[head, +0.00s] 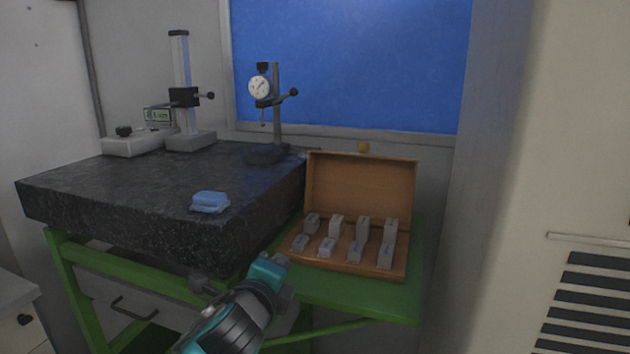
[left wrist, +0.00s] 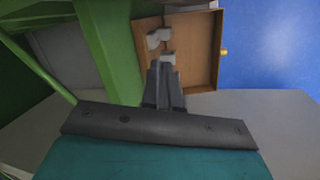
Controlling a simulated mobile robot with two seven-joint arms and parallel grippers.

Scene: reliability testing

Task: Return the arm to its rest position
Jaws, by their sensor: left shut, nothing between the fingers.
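My left arm comes in from the bottom of the head view. Its teal hand (head: 268,269) is in front of the green stand, just left of and below the wooden case. The fingers are hard to make out there. In the left wrist view the left gripper (left wrist: 163,70) is shut and empty, its two dark fingers together. They point toward the open case (left wrist: 205,55) and overlap its lower edge in the picture; I see no grip on any block. My right gripper is in neither view.
The open wooden case (head: 361,185) with several grey blocks (head: 356,250) sits on a green stand (head: 385,297). Left of it is a black granite table (head: 110,190) with a blue item (head: 210,202), a dial gauge stand (head: 276,110) and a height gauge (head: 182,95). A pale cabinet (head: 560,150) stands at right.

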